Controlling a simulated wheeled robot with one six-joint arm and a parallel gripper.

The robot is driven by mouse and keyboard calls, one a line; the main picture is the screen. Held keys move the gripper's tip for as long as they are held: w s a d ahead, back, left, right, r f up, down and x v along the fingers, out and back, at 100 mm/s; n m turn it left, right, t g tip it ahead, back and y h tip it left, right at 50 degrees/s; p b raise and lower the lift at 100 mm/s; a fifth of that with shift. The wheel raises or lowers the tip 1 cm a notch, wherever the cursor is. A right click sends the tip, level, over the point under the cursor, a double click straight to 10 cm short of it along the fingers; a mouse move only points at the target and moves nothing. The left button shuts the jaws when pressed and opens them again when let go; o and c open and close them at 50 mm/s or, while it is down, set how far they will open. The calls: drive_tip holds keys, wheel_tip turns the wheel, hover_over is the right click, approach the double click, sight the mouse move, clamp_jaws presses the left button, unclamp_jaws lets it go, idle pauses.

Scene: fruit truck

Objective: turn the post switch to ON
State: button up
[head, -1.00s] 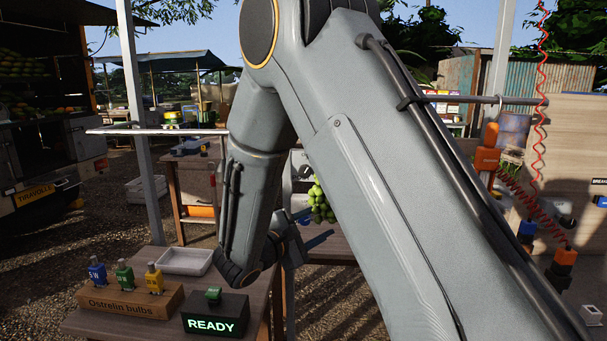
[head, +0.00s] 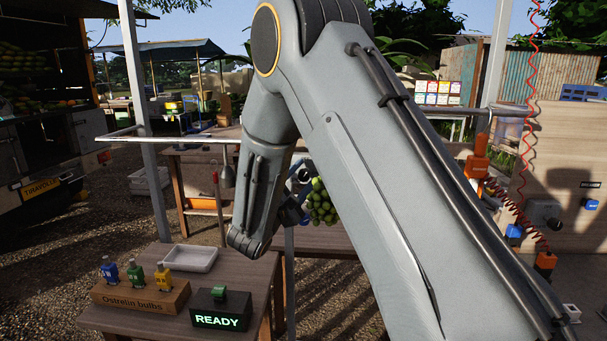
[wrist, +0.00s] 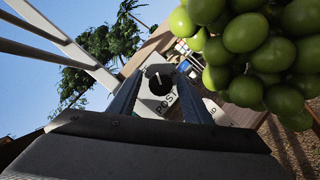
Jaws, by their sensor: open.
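The post switch (wrist: 160,100) shows in the wrist view as a pale box lettered POST, with a dark round knob (wrist: 158,78) on its face. My gripper (wrist: 160,84) is open, its two fingers standing left and right of the knob in the picture. Nothing is gripped, and I cannot tell whether the fingertips touch the knob or how far off it is. The ON marking is not readable. In the head view my gripper (head: 291,209) is partly hidden by my arm.
Green fruit (wrist: 250,45) hangs close to the right finger in the wrist view and also shows in the head view (head: 320,203).

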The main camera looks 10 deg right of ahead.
drive_tip(key=shift+w+d, duration=0.1)
drive_tip(key=shift+w, duration=0.05)
drive_tip(key=shift+c, duration=0.3)
drive_tip(key=c, duration=1)
